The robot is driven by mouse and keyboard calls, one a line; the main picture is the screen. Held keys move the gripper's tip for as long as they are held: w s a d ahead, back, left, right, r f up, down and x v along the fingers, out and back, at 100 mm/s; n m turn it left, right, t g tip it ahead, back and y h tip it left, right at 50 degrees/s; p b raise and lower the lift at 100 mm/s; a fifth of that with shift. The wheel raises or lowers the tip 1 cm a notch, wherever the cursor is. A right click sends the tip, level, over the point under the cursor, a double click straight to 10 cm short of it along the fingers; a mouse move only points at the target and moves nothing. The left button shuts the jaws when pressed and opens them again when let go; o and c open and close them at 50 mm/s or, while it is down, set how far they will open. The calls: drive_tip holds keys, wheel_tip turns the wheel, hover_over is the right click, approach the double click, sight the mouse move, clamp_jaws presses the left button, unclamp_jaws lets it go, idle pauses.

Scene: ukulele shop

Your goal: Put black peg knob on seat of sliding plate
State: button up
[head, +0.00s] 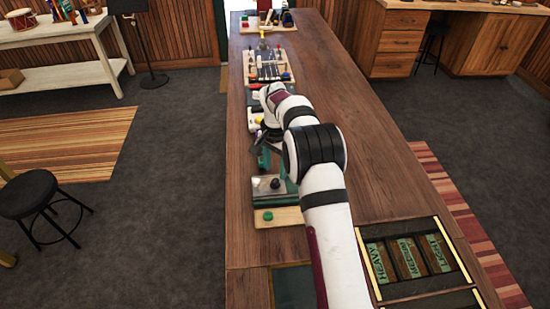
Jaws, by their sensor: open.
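A small black knob (275,183) shows at the grey metal plate (262,197) of a green-and-grey device on the long wooden bench. I cannot tell whether it sits in a seat or only rests there. A small pale spot lies to its left on the same device. A green knob (268,216) is on the light wooden board (287,216) at the device's near edge. My gripper (261,146) is open, above the far part of the device and beyond the black knob. My arm hides part of it and the device's right side.
Beyond my gripper, a tool board (287,78) and another wooden tray (250,27) line the bench's left side. At near right is a tray with several labelled blocks (408,258). The bench right of my arm is clear (345,120). A black stool (25,193) stands left.

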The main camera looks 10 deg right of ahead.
sight(275, 181)
drive_tip(key=s+r, duration=0.3)
drive_tip(key=r, duration=0.4)
drive_tip(key=s+r, duration=0.3)
drive_tip(key=r, duration=0.3)
drive_tip(key=s+r+n+y, duration=0.15)
drive_tip(key=s+r, duration=0.35)
drive_tip(key=s, duration=0.9)
drive_tip(key=s+f+n, duration=0.1)
drive_tip(key=s+f, duration=0.1)
drive_tip(key=s, duration=0.8)
drive_tip(key=s+f+n, duration=0.1)
drive_tip(key=s+f, duration=0.1)
drive_tip(key=s, duration=0.8)
drive_tip(key=shift+f, duration=0.15)
